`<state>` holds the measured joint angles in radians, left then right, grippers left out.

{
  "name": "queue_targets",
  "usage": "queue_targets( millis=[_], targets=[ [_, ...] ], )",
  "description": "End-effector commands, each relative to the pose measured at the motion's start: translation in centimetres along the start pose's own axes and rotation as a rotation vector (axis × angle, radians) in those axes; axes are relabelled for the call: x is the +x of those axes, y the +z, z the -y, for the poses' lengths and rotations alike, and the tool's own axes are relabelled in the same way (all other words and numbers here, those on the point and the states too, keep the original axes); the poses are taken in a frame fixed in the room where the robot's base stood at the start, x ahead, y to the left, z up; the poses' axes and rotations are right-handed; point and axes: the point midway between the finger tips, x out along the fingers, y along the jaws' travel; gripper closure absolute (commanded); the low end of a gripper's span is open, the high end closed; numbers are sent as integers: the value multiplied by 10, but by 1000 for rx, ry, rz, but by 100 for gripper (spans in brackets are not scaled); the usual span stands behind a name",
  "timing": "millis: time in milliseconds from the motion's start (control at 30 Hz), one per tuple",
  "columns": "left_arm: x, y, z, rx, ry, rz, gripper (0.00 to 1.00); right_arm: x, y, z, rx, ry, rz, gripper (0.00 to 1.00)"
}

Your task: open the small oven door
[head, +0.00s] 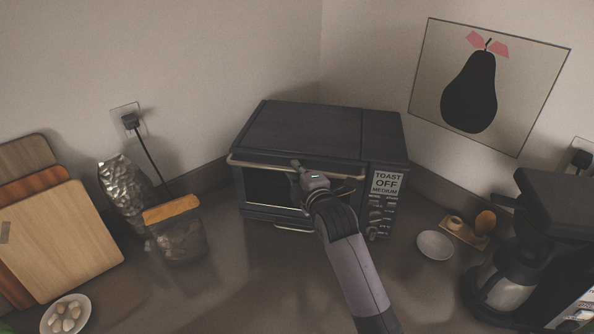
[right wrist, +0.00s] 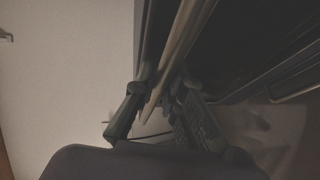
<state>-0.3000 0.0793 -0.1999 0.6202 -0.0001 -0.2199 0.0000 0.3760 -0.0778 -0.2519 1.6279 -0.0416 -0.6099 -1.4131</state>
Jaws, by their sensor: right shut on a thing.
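The small oven (head: 310,130) is a dark toaster oven in the counter corner, with a pale bar handle (head: 258,163) across the top of its front. Its door (head: 268,187) looks shut or nearly so; my right gripper hides part of it. My right gripper (head: 303,176) is at the handle, right of its middle. In the right wrist view, the fingers of this gripper (right wrist: 164,92) are on both sides of the pale handle bar (right wrist: 180,45), shut on it. My left gripper is in neither view.
A control panel (head: 384,200) is on the oven's right side. A jar (head: 177,235), foil bag (head: 126,190) and cutting boards (head: 65,240) stand left. A white saucer (head: 435,245) and coffee maker (head: 520,250) are right. The counter in front (head: 250,270) is clear.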

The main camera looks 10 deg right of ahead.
Motion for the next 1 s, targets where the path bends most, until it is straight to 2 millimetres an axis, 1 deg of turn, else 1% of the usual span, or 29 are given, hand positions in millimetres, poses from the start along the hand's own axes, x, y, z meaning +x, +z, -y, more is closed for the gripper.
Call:
queue_targets(
  millis=[167, 267, 367, 700, 900, 1000],
  targets=[
    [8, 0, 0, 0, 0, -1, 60, -5, -2, 7, -14, 23, 0, 100],
    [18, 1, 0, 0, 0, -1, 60, -11, -6, 14, -34, 56, 0, 100],
    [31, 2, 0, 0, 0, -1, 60, -20, -12, 23, -63, 108, -2, 100],
    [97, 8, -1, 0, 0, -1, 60, -53, -31, 57, -180, 316, -2, 100],
    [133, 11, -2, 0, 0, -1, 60, -66, -39, 72, -236, 416, -2, 100],
    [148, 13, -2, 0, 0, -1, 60, -71, -41, 78, -259, 455, -1, 100]
  ],
)
